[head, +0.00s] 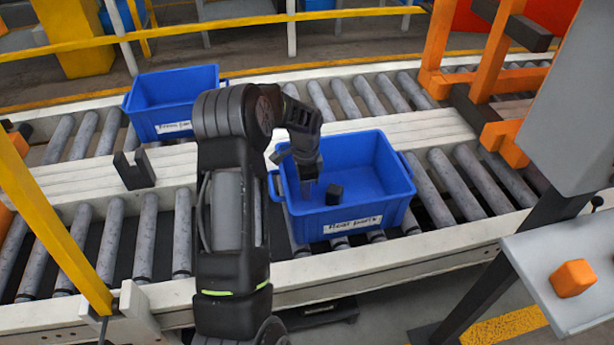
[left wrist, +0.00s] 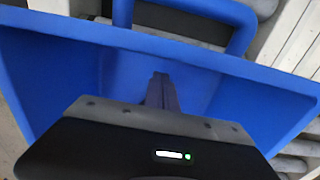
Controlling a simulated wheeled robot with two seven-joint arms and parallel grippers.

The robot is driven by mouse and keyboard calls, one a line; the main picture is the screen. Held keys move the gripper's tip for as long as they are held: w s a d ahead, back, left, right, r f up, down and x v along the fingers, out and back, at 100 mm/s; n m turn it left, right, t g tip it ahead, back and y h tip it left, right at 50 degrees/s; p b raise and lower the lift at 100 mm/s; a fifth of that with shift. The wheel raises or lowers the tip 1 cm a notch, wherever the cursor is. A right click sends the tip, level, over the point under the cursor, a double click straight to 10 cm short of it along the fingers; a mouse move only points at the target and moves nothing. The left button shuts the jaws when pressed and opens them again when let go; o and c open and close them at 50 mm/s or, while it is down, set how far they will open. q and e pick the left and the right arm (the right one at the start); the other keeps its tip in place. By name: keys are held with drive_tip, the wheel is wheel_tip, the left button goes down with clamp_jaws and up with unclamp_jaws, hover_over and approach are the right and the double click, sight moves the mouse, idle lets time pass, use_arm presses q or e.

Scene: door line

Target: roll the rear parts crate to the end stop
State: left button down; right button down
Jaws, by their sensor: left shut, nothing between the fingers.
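A blue open crate (head: 372,220) with a white label that seems to read "Rear Parts" sits on the near roller line (head: 145,240). I cannot tell which part is the end stop. My right gripper is not in view.
A second blue crate (head: 170,100) stands on the far rollers. A black notched bracket (head: 133,170) sits on the middle beam. Orange posts (head: 490,60) stand at right. An orange cube (head: 573,278) lies on a white shelf. Near rollers left and right of the crate look bare.

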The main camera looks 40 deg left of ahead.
use_arm(q)
drive_tip(key=s+a, duration=0.2)
drive_tip(key=shift+s+r, duration=0.3)
drive_tip(key=shift+s+a, duration=0.1)
